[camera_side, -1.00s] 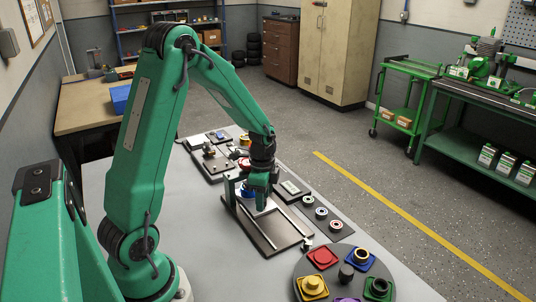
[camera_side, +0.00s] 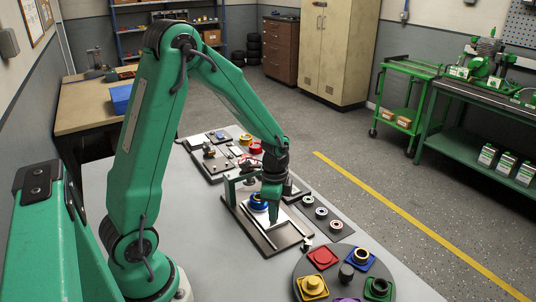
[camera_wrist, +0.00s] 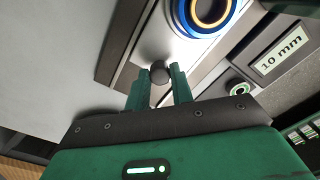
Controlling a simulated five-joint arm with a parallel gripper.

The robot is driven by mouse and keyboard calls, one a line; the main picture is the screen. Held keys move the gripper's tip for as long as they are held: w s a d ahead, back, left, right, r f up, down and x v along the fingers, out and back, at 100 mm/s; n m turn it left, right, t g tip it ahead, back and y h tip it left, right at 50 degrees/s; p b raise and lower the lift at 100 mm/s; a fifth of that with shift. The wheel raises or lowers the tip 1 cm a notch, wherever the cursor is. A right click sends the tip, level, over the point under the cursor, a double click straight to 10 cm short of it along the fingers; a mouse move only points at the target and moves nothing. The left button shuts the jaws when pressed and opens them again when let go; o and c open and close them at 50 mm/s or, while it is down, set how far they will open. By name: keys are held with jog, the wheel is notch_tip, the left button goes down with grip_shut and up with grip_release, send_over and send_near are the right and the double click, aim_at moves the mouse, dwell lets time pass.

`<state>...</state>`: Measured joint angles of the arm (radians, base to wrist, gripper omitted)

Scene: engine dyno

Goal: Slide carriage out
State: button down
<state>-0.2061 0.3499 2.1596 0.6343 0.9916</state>
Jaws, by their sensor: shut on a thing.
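The carriage (camera_wrist: 158,40) is a pale metal plate in a dark-edged slide frame (camera_side: 268,246) on the bench. A blue part with a gold inner ring (camera_side: 258,201) sits on the carriage; it also shows at the top of the wrist view (camera_wrist: 208,12). In the wrist view my gripper (camera_wrist: 160,82) is shut on a dark round knob (camera_wrist: 159,70) at the near end of the carriage. In the side view my gripper (camera_side: 272,215) points down over the slide frame, in front of the blue part, and hides part of the carriage.
A round turntable with coloured parts (camera_side: 346,273) stands at the front right. A dark strip with several small rings (camera_side: 321,212) lies right of the slide. A label reading "10 mm" (camera_wrist: 281,54) shows in the wrist view. Trays with parts (camera_side: 211,160) lie behind.

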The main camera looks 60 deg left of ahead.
jog(key=shift+d, duration=3.15)
jog(key=c, duration=1.2)
grip_release()
jog(key=shift+a+r, duration=0.1)
jog(key=shift+r, duration=0.1)
notch_tip(320, 180, up, 8)
jog(key=shift+f, duration=0.25)
jog(key=shift+r, duration=0.1)
jog(key=s+d+r+n+t, duration=0.1)
jog(key=s+r+n+t, duration=0.4)
jog(key=s+r+n, duration=0.4)
jog(key=shift+s+d+r+t, duration=0.2)
jog(key=shift+s+r+t, duration=0.1)
jog(key=shift+s+r, duration=1.8)
